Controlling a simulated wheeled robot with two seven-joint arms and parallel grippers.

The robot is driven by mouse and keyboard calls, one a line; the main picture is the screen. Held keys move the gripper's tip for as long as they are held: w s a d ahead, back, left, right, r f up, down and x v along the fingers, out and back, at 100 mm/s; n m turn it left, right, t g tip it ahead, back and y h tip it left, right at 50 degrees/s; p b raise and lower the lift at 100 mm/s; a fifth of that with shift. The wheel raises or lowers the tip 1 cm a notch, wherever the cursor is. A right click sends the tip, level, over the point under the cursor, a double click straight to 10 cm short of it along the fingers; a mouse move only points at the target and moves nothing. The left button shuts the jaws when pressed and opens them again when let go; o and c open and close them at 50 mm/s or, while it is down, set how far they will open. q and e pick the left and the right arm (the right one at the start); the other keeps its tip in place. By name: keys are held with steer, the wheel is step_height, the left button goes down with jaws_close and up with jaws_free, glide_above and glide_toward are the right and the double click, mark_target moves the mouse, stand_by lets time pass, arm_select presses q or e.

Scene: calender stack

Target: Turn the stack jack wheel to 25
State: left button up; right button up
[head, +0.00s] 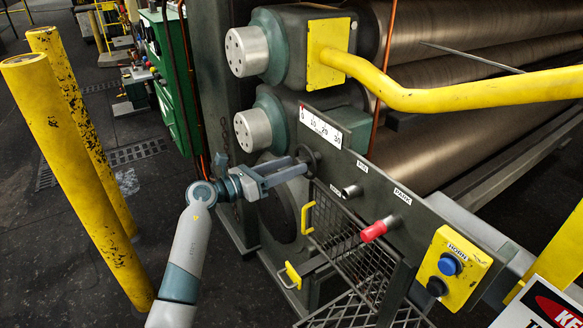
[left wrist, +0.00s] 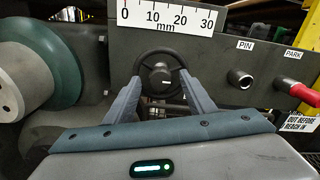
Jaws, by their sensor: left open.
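The stack jack wheel (head: 309,160) is a small dark handwheel on the grey panel, below a white scale (head: 321,127) marked 0, 10, 20, 30. In the left wrist view the wheel (left wrist: 161,76) faces me, and the scale (left wrist: 166,18) reads "mm". My left gripper (head: 300,168) reaches the wheel from the left. In the left wrist view my left gripper (left wrist: 160,82) is open, one finger at each side of the wheel. Whether the fingers touch the rim is unclear. My right gripper is out of view.
A PIN socket (head: 352,191) and a red handle (head: 374,231) by the PARK label are right of the wheel. A yellow HORN box (head: 453,268) is at lower right. A yellow rail (head: 450,92) crosses above; yellow posts (head: 85,170) stand left. A mesh guard (head: 345,240) hangs below.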

arm_select(q)
steer(key=shift+w+d, duration=0.3)
steer(key=shift+d, duration=0.1)
steer(key=shift+c, duration=1.3)
steer(key=c, duration=0.8)
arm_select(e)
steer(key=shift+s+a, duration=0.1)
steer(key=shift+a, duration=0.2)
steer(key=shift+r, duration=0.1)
